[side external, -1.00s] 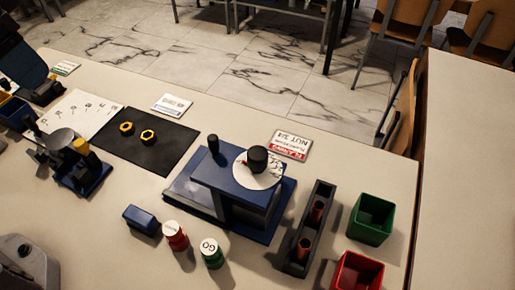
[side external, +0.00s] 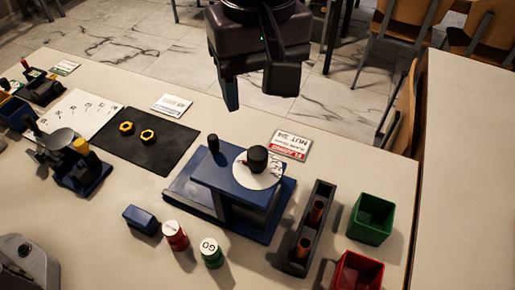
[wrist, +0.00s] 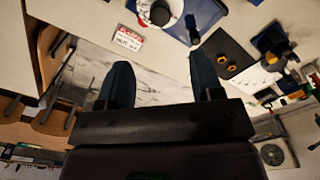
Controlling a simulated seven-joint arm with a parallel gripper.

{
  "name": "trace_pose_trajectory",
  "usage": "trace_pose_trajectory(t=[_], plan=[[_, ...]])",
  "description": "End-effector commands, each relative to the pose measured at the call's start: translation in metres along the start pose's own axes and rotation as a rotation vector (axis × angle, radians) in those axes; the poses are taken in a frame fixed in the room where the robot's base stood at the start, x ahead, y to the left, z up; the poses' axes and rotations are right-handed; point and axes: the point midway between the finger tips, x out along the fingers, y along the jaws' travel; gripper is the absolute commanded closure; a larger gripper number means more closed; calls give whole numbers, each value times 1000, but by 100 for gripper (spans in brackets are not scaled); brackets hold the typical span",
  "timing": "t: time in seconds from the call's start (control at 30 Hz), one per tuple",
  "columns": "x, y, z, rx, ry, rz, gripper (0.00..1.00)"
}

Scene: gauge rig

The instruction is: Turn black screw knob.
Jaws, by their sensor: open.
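The black screw knob (side external: 257,158) stands upright on a white dial (side external: 262,174) on top of the blue gauge rig (side external: 215,177). A smaller black peg (side external: 213,144) stands at the rig's left. In the wrist view the black knob (wrist: 160,13) is near the top edge, on the white dial, which the frame cuts off. My gripper (side external: 256,103) is high above the table's far edge, behind and above the rig, touching nothing. In the wrist view its two fingers (wrist: 158,78) are spread apart with nothing between them.
Right of the rig are a dark rack (side external: 329,197) with copper-coloured cylinders, a green bin (side external: 391,216) and a red bin (side external: 358,272). In front stand a red weight (side external: 175,236) and a green one (side external: 212,254). Yellow nuts lie on a black mat (side external: 165,155).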

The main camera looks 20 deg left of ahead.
Motion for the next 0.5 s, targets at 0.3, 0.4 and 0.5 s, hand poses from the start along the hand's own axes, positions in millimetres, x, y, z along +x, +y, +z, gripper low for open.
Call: trace_pose_trajectory(t=[0.3,0.4,0.5], plan=[[45,-1,0,-12,-1,-5,40],[67,-1,0,-11,-1,-5,40],[87,-1,0,-11,-1,-3,40]])
